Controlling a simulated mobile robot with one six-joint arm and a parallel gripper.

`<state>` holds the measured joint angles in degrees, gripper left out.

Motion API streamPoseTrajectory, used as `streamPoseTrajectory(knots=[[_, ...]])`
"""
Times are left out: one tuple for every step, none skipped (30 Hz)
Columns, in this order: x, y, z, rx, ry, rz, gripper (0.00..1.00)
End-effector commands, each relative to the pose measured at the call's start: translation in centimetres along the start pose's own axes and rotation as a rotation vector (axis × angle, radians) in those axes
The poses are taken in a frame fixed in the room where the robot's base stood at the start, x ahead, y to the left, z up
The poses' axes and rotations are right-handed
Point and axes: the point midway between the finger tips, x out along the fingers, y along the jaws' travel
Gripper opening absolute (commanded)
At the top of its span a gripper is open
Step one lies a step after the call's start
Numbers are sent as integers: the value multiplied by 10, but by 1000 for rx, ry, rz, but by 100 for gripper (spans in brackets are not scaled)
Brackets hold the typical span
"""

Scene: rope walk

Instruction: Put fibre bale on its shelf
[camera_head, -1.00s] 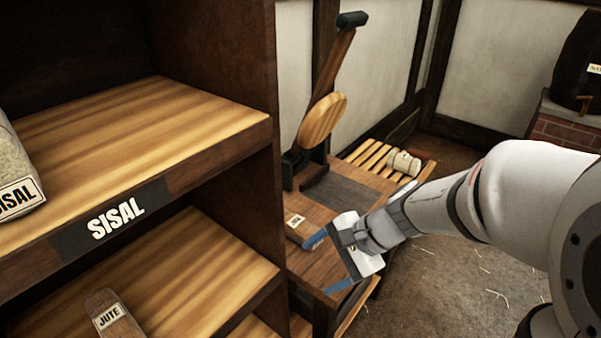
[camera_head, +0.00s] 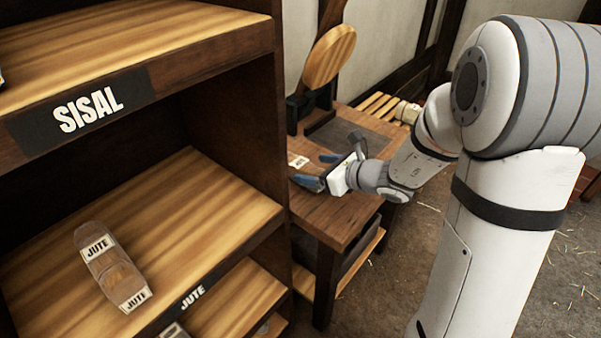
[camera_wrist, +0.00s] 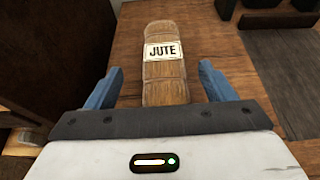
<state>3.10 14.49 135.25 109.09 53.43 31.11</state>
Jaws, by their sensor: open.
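A brown fibre bale (camera_wrist: 163,72) with a white JUTE label lies on the wooden bench in the wrist view. My gripper (camera_wrist: 160,88) is open, its two blue fingers on either side of the near part of the bale, with gaps to it. In the head view my gripper (camera_head: 318,170) is over the bench by the shelf's right side, and the bale (camera_head: 298,162) is partly hidden there. The JUTE shelf (camera_head: 190,215) is the middle board of the dark rack, with a JUTE sign on its front edge. Another JUTE bale (camera_head: 112,266) lies on it.
The SISAL shelf (camera_head: 130,45) is above the JUTE shelf. The rack's dark side wall (camera_head: 243,130) stands between the shelves and the bench (camera_head: 340,215). A press with a round wooden disc (camera_head: 328,57) rises behind the bench. The JUTE shelf has bare board behind and right of its bale.

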Motion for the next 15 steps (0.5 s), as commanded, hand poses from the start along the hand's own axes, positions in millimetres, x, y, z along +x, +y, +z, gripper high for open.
streamPoseTrajectory(knots=[[9,-1,-5,-1,0,3,76],[14,-2,-6,-2,0,4,76],[20,-4,-8,-2,0,4,76],[25,-4,-8,-2,0,4,76],[30,-4,-7,-2,1,4,76],[34,-4,-6,-3,1,3,76],[37,-4,-6,-3,0,3,76],[39,-4,-5,-3,0,2,76],[40,-4,-4,-3,0,1,76],[40,-4,-4,-2,0,1,76],[40,-4,-4,-2,0,0,76],[40,-4,-4,-2,0,0,76],[40,-4,-4,-2,0,0,76],[40,-4,-4,-2,0,0,76],[40,-4,-4,-2,0,0,75]])
